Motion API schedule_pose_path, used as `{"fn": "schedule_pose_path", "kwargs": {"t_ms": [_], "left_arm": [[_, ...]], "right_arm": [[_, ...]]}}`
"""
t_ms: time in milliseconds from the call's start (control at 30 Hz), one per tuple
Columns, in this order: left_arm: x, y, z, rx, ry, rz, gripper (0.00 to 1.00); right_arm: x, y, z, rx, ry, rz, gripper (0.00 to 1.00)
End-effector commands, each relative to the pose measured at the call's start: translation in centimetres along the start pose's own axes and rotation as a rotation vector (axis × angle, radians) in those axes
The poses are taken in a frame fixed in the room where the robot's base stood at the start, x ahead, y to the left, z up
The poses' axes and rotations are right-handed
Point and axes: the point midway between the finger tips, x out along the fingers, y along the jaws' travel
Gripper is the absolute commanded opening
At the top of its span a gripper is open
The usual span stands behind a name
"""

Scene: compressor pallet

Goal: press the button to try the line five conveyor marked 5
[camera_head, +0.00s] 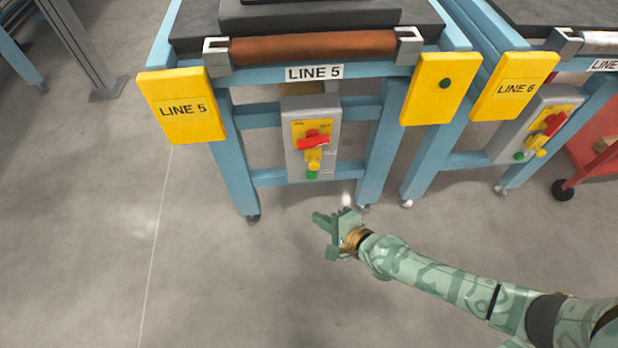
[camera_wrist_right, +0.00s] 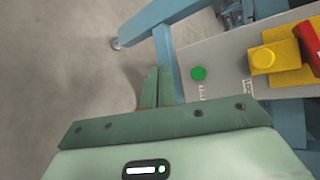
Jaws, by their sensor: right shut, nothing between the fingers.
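The line five conveyor (camera_head: 376,150) has a blue frame and a "LINE 5" label on its front. A grey control box (camera_head: 331,155) hangs below the label, with a red switch (camera_head: 313,140) on a yellow plate, a yellow part (camera_head: 313,160) under it, and a green button (camera_head: 312,175) at the bottom. In the right wrist view the green button (camera_wrist_right: 199,73) shows just right of my fingertips, apart from them. My right gripper (camera_head: 320,219) is shut and empty, below and in front of the box. My left gripper is out of view.
Yellow plates flank the conveyor: one reads "LINE 5" (camera_head: 183,106), the other bears a green round part (camera_head: 445,83). The line six conveyor (camera_head: 467,161) stands close on the right, with a similar box. A red cart (camera_head: 592,160) is at the far right.

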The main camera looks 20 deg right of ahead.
Motion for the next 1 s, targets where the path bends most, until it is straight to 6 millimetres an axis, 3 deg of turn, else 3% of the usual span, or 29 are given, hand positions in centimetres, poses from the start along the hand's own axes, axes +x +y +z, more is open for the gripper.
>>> {"fn": "schedule_pose_path", "kwargs": {"t_ms": [333, 1000], "left_arm": [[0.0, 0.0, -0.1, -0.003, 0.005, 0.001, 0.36], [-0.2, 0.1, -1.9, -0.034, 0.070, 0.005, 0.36]], "right_arm": [[0.5, -0.3, -0.5, -0.002, 0.002, 0.001, 0.00], [5.9, -4.2, -4.3, -0.003, 0.001, 0.001, 0.00]]}}
